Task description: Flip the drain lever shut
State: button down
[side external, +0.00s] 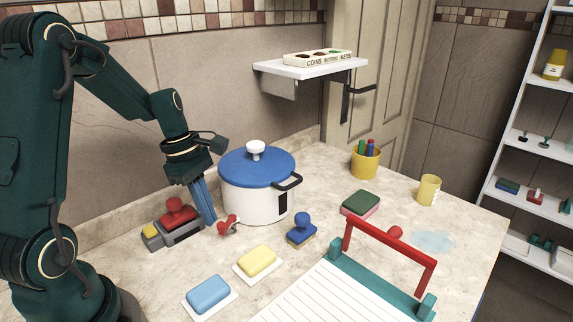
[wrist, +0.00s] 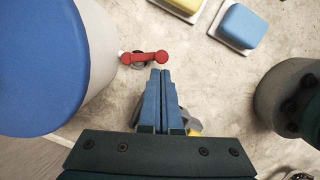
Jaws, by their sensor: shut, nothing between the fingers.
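A white pot (side external: 250,203) with a blue lid (side external: 257,167) and a white knob stands on the counter. A small red lever (side external: 228,222) sits at the pot's lower left side, near the counter. In the wrist view the red lever (wrist: 145,58) lies crosswise, its left end by the pot wall and its round right end free. My gripper (side external: 212,222) points down just left of the lever, with its blue fingers together and empty. In the wrist view my gripper (wrist: 160,72) has its tips just below the lever's right end; I cannot tell whether they touch.
A grey device with a red knob (side external: 176,212) stands close left of my gripper. A yellow soap (side external: 257,260), a blue soap (side external: 209,293) and a blue-handled stamp (side external: 302,229) lie in front. A red-handled teal rack (side external: 390,255) is at right.

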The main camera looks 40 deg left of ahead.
aim_at(222, 226)
jog(key=shift+d+n, duration=0.45)
jog(key=shift+n, duration=0.45)
jog(key=shift+w+d+n+t, duration=0.1)
jog(key=shift+d+n+t, duration=0.35)
jog(key=shift+n, duration=0.65)
jog(key=n, duration=0.1)
jog(key=d+n+y, duration=0.1)
jog(key=n, duration=0.1)
jog(key=shift+w+d+n+t, duration=0.25)
jog(key=shift+w+d+n, duration=0.05)
jog(key=shift+w, duration=0.05)
jog(key=shift+w+d, duration=0.5)
jog(key=shift+w, duration=0.05)
jog(key=shift+a, duration=0.15)
jog(key=shift+a, duration=0.7)
